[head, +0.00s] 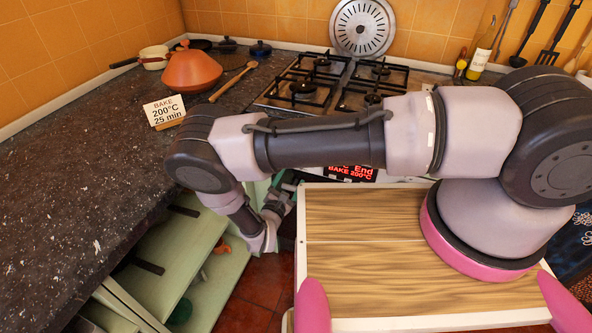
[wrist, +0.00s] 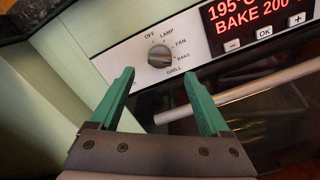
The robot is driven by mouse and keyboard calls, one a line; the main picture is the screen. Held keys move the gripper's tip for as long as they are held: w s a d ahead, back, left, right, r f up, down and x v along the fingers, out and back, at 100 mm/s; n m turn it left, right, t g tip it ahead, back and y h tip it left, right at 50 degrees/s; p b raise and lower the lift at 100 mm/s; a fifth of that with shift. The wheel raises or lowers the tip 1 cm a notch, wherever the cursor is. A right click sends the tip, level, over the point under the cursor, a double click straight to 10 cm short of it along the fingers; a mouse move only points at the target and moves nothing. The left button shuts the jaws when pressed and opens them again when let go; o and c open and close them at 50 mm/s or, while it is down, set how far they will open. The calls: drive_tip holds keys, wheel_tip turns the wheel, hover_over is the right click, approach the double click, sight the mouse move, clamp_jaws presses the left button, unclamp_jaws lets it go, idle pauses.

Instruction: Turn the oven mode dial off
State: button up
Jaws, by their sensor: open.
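The oven mode dial (wrist: 159,56) is a grey knob on the white control panel in the wrist view. The labels OFF, LAMP, FAN, BAKE and GRILL are arranged around it, with OFF at its upper left. Its bar looks turned toward BAKE, though the exact angle is hard to read. My gripper (wrist: 158,74) is open, its green fingers empty and apart from the dial, one to each side just below it. In the head view the gripper (head: 280,200) is low by the oven front, and the dial is hidden behind my arm.
The oven display (wrist: 257,16) reads 195°C and BAKE 200, with buttons below it. A handle bar (wrist: 240,90) runs below the panel. In the head view, green drawers or doors (head: 180,245) stand open left of my gripper, under the dark counter (head: 80,190).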

drive_tip(key=shift+x, duration=2.7)
clamp_jaws()
